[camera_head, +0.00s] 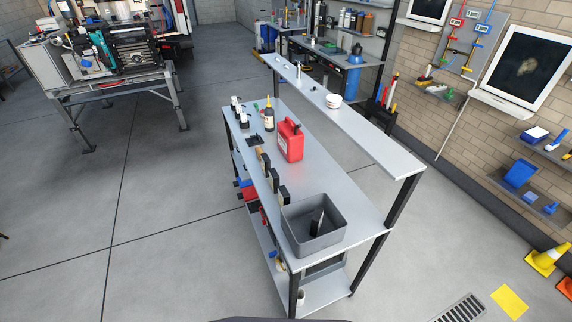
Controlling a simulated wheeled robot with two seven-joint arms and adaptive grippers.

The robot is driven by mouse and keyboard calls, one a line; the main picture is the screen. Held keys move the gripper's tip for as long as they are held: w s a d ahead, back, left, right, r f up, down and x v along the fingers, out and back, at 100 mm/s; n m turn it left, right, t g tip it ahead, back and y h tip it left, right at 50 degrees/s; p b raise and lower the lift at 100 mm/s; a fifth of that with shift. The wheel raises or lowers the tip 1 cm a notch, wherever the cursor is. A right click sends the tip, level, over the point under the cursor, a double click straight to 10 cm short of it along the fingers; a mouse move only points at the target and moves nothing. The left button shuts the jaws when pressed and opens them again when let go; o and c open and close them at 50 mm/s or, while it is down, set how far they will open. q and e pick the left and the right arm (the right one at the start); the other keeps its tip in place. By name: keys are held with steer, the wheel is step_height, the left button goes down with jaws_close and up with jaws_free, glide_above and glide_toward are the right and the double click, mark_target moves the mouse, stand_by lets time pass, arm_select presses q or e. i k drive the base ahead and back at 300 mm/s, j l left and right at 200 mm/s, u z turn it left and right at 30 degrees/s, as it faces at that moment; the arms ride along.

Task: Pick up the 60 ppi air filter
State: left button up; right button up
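Several small upright blocks stand along the left edge of a grey workbench (335,188): a near block (284,195), a middle block (274,180) and a far block (262,160). They look dark with tan parts and may be air filters. No label is readable, so I cannot tell which is 60 ppi. A grey open bin (335,238) stands at the bench's near end with a dark flat piece (317,222) leaning inside. Neither of my grippers is in view.
Floor to the left is clear.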

mark_target(266, 162)
steer(key=i+j+z, duration=0.1)
steer(key=j+z, duration=0.2)
steer(key=z, duration=0.15)
steer(key=j+z, duration=0.95)
steer(key=j, duration=0.3)
